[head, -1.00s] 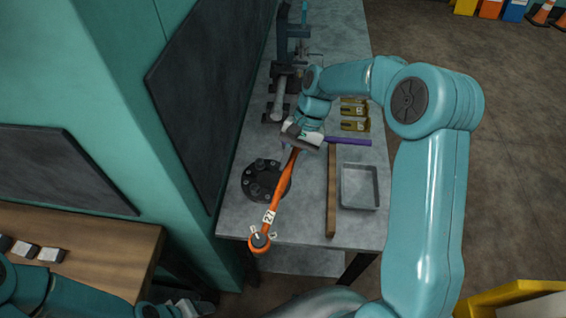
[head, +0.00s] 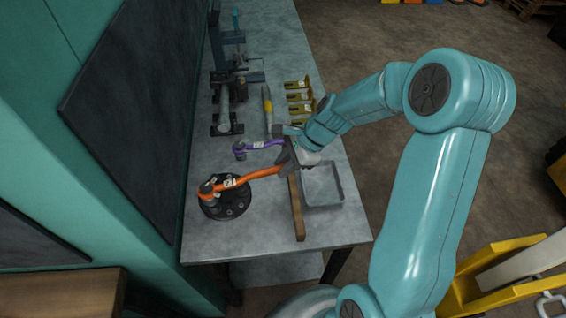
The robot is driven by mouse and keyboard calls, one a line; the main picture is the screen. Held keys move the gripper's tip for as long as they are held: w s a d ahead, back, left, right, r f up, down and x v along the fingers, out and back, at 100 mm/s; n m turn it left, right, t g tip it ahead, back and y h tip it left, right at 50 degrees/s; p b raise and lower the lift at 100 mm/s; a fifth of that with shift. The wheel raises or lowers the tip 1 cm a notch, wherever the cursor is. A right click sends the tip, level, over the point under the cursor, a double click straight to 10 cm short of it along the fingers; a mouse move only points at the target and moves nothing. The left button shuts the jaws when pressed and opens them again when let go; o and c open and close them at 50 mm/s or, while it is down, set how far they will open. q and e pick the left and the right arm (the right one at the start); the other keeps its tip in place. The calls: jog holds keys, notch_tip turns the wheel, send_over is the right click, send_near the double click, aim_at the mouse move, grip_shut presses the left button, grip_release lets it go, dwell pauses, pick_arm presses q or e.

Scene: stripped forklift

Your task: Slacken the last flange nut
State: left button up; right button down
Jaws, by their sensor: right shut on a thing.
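The round black flange (head: 236,207) lies on the grey workbench with several nuts or bolts around its top. My right gripper (head: 286,162) is shut on the handle of an orange wrench (head: 252,177). The wrench's ring end, carrying a dark socket or nut-like piece, is over the flange's upper left edge; whether it is seated on a nut I cannot tell. A purple wrench (head: 264,146) lies on the bench just beyond, its handle end partly hidden by my right gripper. My left gripper is out of view.
A wooden bar (head: 297,209) and a grey tray (head: 338,186) lie right of the flange. Yellow brackets (head: 298,85), a yellow-handled tool (head: 267,105) and a dark clamp-like fixture (head: 226,110) stand further back. The bench front (head: 262,238) is clear.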

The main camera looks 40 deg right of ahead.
jog(key=shift+w+d+f+b, duration=0.1)
jog(key=shift+f+b, duration=0.25)
jog(key=shift+f, duration=0.5)
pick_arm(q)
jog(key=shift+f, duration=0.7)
pick_arm(e)
jog(key=shift+r, duration=0.1)
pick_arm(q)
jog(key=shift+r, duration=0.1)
pick_arm(e)
jog(key=shift+d, duration=0.1)
